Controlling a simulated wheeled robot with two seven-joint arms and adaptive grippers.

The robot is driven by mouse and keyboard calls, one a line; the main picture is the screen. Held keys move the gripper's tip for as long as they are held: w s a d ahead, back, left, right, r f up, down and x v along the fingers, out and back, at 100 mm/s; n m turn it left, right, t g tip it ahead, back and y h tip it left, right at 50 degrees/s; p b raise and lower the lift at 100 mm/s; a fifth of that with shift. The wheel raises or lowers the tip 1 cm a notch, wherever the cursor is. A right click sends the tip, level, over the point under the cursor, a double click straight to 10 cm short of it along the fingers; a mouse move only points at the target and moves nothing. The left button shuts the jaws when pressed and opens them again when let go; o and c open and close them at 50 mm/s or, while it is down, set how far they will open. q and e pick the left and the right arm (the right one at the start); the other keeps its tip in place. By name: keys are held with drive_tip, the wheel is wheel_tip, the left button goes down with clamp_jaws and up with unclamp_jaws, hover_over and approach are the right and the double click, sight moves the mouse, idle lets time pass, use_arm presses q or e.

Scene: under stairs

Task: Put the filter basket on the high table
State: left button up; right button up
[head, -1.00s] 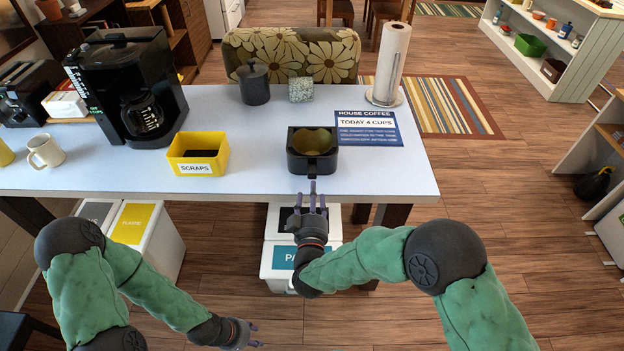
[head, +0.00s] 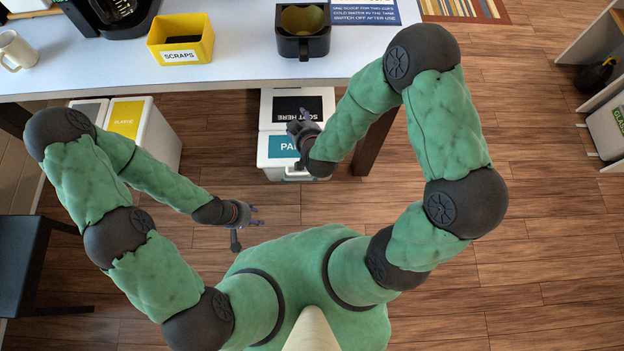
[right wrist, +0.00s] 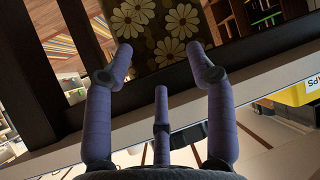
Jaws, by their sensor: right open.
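The filter basket (head: 303,40) is a black open box with a handle at its front and a yellowish filter inside. It stands upright on the white-topped table (head: 240,77), near its front edge, at the top of the head view. My right gripper (head: 297,120) is open and empty, in front of the table edge and apart from the basket. Its spread purple fingers (right wrist: 163,75) show in the right wrist view, with nothing between them. My left gripper (head: 250,220) is low over the floor, fingers apart and empty. I cannot tell which table is the high one.
A yellow scraps box (head: 181,42) stands left of the basket, and a blue sign (head: 363,12) lies to its right. A cream mug (head: 16,50) and coffee maker (head: 115,15) are further left. Bins (head: 292,110) stand below the table edge. Open wooden floor (head: 540,240) lies to the right.

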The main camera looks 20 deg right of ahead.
drive_tip(key=s+a+f+m+g+y, duration=0.1)
drive_tip(key=s+f+g+y, duration=0.1)
drive_tip(key=s+f+g, duration=0.3)
drive_tip(key=s+a+f+m+g+y, duration=0.1)
drive_tip(key=s+f+g, duration=0.4)
drive_tip(key=s+f, duration=0.5)
drive_tip(key=s+m+y, duration=0.1)
drive_tip(key=s, duration=0.3)
drive_tip(key=shift+a+f+g, duration=0.25)
drive_tip(key=shift+f+g, duration=0.15)
